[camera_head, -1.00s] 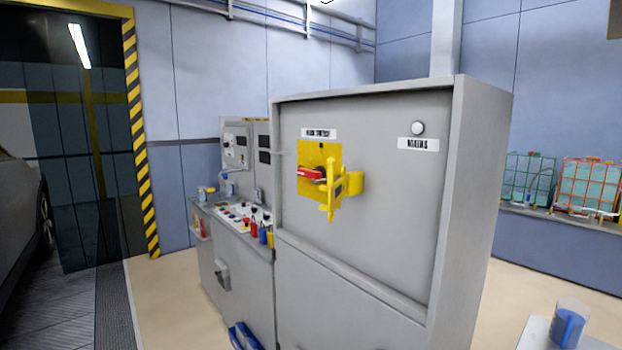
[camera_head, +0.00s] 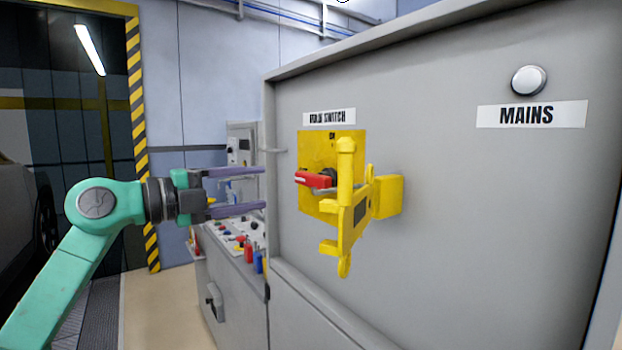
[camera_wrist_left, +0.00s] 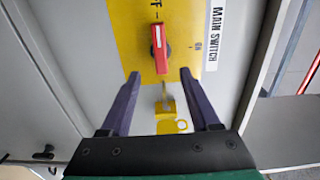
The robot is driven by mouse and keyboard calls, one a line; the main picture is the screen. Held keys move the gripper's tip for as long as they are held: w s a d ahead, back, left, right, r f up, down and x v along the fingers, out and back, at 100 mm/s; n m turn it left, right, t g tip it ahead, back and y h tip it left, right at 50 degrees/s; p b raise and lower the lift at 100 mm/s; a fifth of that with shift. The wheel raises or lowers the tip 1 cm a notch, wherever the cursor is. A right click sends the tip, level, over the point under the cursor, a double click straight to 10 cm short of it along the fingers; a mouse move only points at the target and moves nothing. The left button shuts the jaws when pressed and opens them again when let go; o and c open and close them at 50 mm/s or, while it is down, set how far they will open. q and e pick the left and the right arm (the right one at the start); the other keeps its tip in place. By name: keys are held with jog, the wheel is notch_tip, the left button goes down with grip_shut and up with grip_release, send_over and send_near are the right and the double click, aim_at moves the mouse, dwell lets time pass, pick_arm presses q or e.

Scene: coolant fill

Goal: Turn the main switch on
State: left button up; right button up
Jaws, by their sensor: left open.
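The main switch has a red handle (camera_head: 313,180) on a yellow plate (camera_head: 345,140) on the grey cabinet front. In the left wrist view the red handle (camera_wrist_left: 159,50) points toward the "OFF" end of the plate, with the "ON" mark off to its right. A yellow hinged bracket (camera_head: 352,215) stands out in front of the plate's right side. My left gripper (camera_head: 265,188) is open and empty, left of the handle and apart from it. In the left wrist view its two fingers (camera_wrist_left: 160,75) are spread, with the handle between and beyond their tips. My right gripper is not in view.
A round white lamp (camera_head: 529,80) sits above the "MAINS" label (camera_head: 532,114) on the grey cabinet (camera_head: 450,220). A lower bench with coloured controls (camera_head: 238,240) stands behind my left gripper. Free floor (camera_head: 165,300) lies left of the cabinet.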

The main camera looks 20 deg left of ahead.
aim_at(307, 181)
pick_arm(q)
jog(key=p+x, duration=0.3)
jog(key=x, duration=0.6)
jog(key=shift+w+r+p, duration=0.2)
jog(key=shift+w+p, duration=0.05)
jog(key=shift+p, duration=0.15)
jog(key=shift+p+x, duration=0.35)
jog(key=shift+x, duration=0.85)
jog(key=shift+s+f, duration=0.1)
jog(key=shift+f, duration=0.05)
jog(key=c, duration=0.3)
jog(key=shift+f, duration=0.1)
grip_shut()
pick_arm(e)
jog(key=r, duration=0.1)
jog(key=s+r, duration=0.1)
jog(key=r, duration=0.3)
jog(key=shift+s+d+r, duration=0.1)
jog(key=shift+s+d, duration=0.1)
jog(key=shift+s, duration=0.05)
